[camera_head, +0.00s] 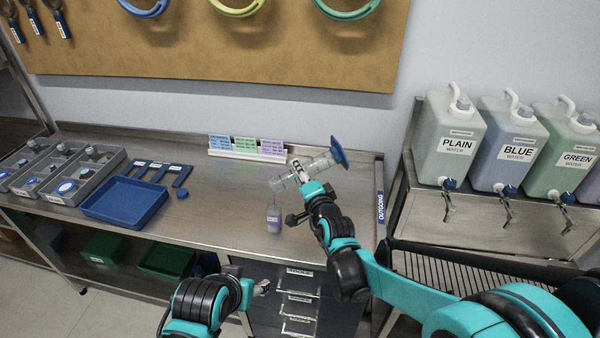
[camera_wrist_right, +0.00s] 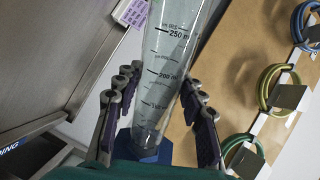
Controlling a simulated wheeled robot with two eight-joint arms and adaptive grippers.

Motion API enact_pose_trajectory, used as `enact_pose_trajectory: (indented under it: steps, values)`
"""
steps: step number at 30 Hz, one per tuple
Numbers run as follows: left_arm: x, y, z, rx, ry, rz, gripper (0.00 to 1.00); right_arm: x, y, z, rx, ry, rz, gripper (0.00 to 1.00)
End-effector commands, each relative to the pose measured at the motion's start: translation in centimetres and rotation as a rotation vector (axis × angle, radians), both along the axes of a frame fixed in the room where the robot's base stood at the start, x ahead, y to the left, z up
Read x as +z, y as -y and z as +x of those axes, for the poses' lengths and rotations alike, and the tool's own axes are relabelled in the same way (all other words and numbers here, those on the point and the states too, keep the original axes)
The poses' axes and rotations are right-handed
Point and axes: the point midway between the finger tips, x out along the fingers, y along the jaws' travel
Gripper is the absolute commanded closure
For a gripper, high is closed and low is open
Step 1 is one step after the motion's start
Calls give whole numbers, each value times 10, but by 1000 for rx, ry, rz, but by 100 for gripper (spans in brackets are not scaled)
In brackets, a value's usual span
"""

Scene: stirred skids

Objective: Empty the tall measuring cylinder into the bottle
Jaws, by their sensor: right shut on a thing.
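The tall measuring cylinder (camera_head: 318,164) is clear with a blue foot and is tipped well over, foot up to the right, mouth down to the left. My right gripper (camera_head: 302,174) is shut on it; the fingers (camera_wrist_right: 155,115) flank its marked wall (camera_wrist_right: 172,60) in the right wrist view. The bottle (camera_head: 274,219) stands upright on the bench with purplish content low in it. The cylinder's mouth is just above the bottle's top; I cannot tell whether they touch or whether liquid is flowing. My left gripper (camera_head: 262,287) is low before the bench, its fingers unclear.
On the steel bench (camera_head: 225,225) are a blue tray (camera_head: 124,201), grey bins (camera_head: 90,160) and a card holder (camera_head: 246,150) behind the bottle. Jugs of plain (camera_head: 450,140), blue (camera_head: 510,145) and green water (camera_head: 568,155) stand right. Bench left of the bottle is clear.

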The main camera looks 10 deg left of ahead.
Motion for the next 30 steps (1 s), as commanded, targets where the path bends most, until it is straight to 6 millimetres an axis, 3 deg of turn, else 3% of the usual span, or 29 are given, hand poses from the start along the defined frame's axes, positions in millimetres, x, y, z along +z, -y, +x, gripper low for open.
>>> enact_pose_trajectory:
  steps: [30]
  values:
    - [-1, 0, 0, 0, 0, 0, 46, 4, -3, -1, 10, 25, -41, 100]
